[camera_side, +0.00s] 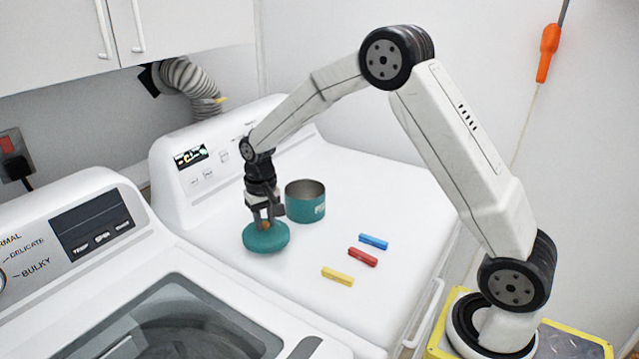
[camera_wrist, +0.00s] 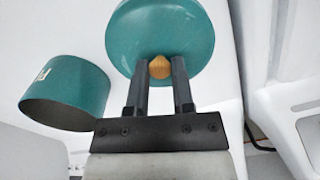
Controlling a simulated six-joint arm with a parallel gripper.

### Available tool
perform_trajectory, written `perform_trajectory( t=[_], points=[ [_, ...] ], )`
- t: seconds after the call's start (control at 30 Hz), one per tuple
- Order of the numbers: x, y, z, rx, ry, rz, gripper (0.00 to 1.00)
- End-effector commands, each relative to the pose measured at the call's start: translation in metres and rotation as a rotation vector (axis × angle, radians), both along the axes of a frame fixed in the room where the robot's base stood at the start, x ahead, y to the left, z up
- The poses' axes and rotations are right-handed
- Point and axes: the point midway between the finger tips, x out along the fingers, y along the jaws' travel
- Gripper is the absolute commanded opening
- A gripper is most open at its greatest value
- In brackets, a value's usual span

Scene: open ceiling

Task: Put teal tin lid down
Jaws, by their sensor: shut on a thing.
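The teal tin lid (camera_side: 266,238) is a round disc with a small wooden knob (camera_wrist: 160,67) on top. My gripper (camera_wrist: 159,72) is shut on the knob, with one dark finger on each side of it. In the side view my gripper (camera_side: 264,222) points down over the lid at the front left of the white dryer top. The lid looks level and is on or just above the surface; I cannot tell which. The teal tin (camera_side: 305,203) stands upright and open behind and right of the lid. It also shows in the wrist view (camera_wrist: 66,93), left of the lid.
A yellow block (camera_side: 337,276), a red block (camera_side: 362,257) and a blue block (camera_side: 373,242) lie right of the lid on the white dryer top (camera_side: 390,200). A control panel (camera_side: 195,160) rises behind. A washer (camera_side: 100,260) stands at the left. The dryer's right side is clear.

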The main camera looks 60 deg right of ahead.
Motion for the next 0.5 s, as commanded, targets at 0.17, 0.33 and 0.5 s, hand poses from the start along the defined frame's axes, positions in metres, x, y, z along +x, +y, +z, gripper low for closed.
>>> perform_trajectory(
  t=[0.17, 0.33, 0.5],
  points=[
    [0.003, 0.000, -0.017, 0.000, 0.002, 0.000, 0.00],
    [0.003, 0.000, -0.032, -0.002, 0.001, -0.001, 0.00],
    [0.003, -0.001, -0.034, -0.002, -0.001, -0.001, 0.00]
  ],
)
